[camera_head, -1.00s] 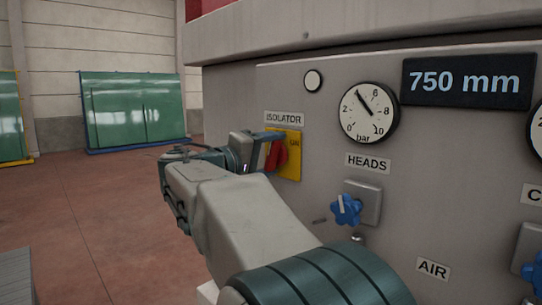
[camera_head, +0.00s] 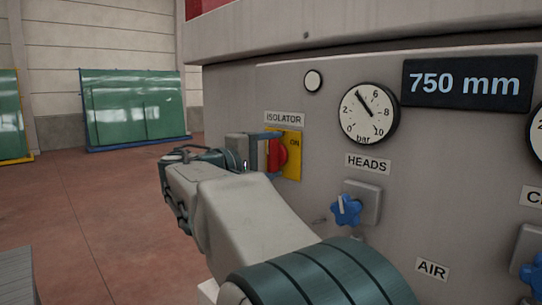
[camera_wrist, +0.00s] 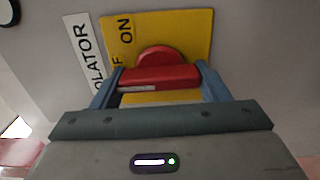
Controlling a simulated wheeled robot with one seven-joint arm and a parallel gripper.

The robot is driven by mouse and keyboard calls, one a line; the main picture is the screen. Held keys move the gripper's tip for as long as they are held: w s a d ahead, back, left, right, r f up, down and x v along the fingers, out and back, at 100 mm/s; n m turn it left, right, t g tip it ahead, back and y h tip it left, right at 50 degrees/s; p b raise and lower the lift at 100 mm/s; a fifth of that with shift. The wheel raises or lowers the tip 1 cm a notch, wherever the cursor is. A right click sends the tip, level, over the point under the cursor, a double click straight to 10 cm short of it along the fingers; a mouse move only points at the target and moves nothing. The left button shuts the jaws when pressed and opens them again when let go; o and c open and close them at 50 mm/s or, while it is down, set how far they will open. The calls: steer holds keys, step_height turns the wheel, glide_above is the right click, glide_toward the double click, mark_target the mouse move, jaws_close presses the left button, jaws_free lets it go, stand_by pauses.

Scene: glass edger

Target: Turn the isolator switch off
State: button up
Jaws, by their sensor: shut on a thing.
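The isolator switch is a red handle (camera_head: 278,155) on a yellow plate (camera_head: 293,166) under the ISOLATOR label (camera_head: 283,118). In the wrist view the red handle (camera_wrist: 158,77) sits between the two blue-grey fingers of my gripper (camera_wrist: 160,84), which is shut on it. The plate (camera_wrist: 185,30) shows ON and part of OFF beside the handle. In the head view my gripper (camera_head: 264,153) reaches the switch from the left, and the handle stands near upright. Its lower part is partly hidden by my gripper and arm.
Right of the switch are a HEADS label (camera_head: 368,163), a blue knob (camera_head: 346,210) and a pressure gauge (camera_head: 368,113). A 750 mm display (camera_head: 467,82) is at upper right. Green glass sheets (camera_head: 133,110) stand at the far wall.

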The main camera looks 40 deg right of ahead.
steer(key=o, duration=1)
steer(key=shift+c, duration=0.2)
steer(key=s+a+b, duration=0.1)
steer(key=a, duration=1.2)
steer(key=shift+a, duration=0.4)
steer(key=shift+f, duration=0.15)
step_height(320, 180, down, 11)
steer(key=s+n+t+y+p, duration=0.1)
steer(key=s+n+y+p, duration=0.15)
steer(key=y, duration=0.25)
steer(key=s+a+f+m+y+p, duration=0.1)
steer(key=s+a+f+m+y, duration=0.1)
steer(key=s+a+f+y, duration=0.3)
steer(key=s+a+f+m+y+p, duration=0.1)
steer(key=s+a+f+y, duration=0.4)
steer(key=f, duration=0.8)
steer(key=a+y, duration=0.3)
steer(key=shift+f+m+t+p, duration=0.3)
steer(key=shift+f+m+p, duration=0.05)
